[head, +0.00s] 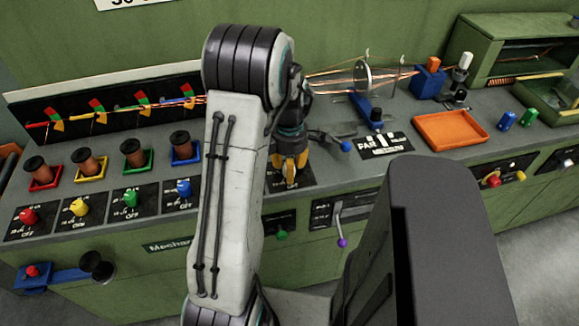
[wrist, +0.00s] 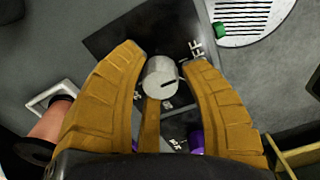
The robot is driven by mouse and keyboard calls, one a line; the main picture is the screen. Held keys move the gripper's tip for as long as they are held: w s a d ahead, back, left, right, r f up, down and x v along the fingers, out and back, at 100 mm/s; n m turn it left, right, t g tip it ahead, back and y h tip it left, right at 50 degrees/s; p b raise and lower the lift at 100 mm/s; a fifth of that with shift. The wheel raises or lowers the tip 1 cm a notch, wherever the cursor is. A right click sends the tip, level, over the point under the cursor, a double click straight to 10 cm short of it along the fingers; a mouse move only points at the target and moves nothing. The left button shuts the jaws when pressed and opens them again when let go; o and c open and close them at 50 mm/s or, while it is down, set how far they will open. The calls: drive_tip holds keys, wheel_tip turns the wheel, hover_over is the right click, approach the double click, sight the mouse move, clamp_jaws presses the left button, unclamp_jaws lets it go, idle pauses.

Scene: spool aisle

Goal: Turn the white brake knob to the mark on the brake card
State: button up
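The white brake knob (wrist: 161,78) is round with a dark line on its top that points right, towards the letters at the card's right side. It sits on a black card (wrist: 112,42) with white print. My gripper (wrist: 166,60) has its yellow fingers on both sides of the knob, with a narrow gap at the right finger; contact at the left finger is unclear. In the head view my gripper (head: 290,168) points down over the bench's front part and hides the knob. The card's mark cannot be read, as the fingers cover part of the card.
Left are red, yellow, green and blue knobs (head: 183,189) with spools behind them. A lever with a purple ball (head: 342,242) is on the bench front, right of a green knob (head: 282,236). A blue-balled lever (head: 346,146) and an orange tray (head: 450,131) stand right of my gripper.

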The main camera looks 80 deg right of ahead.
clamp_jaws()
